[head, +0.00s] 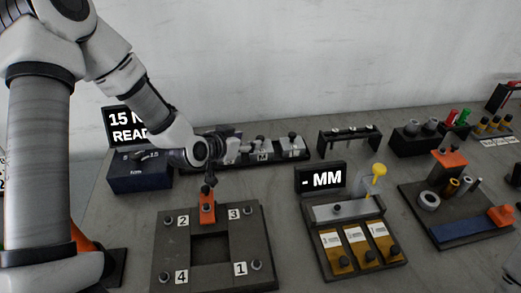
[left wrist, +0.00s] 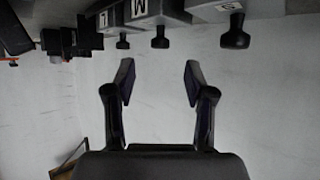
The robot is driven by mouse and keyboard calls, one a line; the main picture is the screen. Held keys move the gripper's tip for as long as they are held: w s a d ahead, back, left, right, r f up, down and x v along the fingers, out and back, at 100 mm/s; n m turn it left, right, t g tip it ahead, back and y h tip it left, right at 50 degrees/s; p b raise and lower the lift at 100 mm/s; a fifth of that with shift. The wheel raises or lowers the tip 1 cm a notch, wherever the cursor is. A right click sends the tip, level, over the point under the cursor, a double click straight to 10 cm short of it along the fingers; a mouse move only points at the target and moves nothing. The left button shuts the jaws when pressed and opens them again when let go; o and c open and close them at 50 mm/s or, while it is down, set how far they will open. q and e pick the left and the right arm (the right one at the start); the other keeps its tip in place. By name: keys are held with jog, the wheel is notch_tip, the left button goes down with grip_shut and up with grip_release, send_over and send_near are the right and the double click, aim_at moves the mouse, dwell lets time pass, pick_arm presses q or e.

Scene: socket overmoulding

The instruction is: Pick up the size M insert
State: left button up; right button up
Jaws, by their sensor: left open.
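The size M insert (head: 263,156) is a grey block with a black knob. It sits in the dark rack at the back, between the L insert (head: 293,151) and the S insert (head: 231,158). In the left wrist view the M insert (left wrist: 143,10) shows at the top edge, its knob beyond the fingertips. My left gripper (head: 222,148) is at the rack's left end, partly hidden by its own wrist. In the left wrist view the left gripper (left wrist: 158,80) has its fingers apart with nothing between them. My right gripper is not in view.
A dark plate (head: 168,250) with numbered corners and an orange clamp (head: 207,207) lies in front. A black stand (head: 348,140) is right of the rack. A blue box (head: 138,175) is at left.

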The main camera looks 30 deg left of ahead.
aim_at(259, 138)
pick_arm(q)
jog(key=shift+w+a+f, duration=0.1)
jog(key=shift+w+f, duration=0.45)
jog(key=shift+w, duration=0.15)
jog(key=x, duration=0.6)
jog(key=shift+w+d, duration=0.1)
jog(key=shift+d, duration=0.1)
jog(key=shift+r, duration=0.2)
jog(key=shift+c, duration=1)
grip_shut()
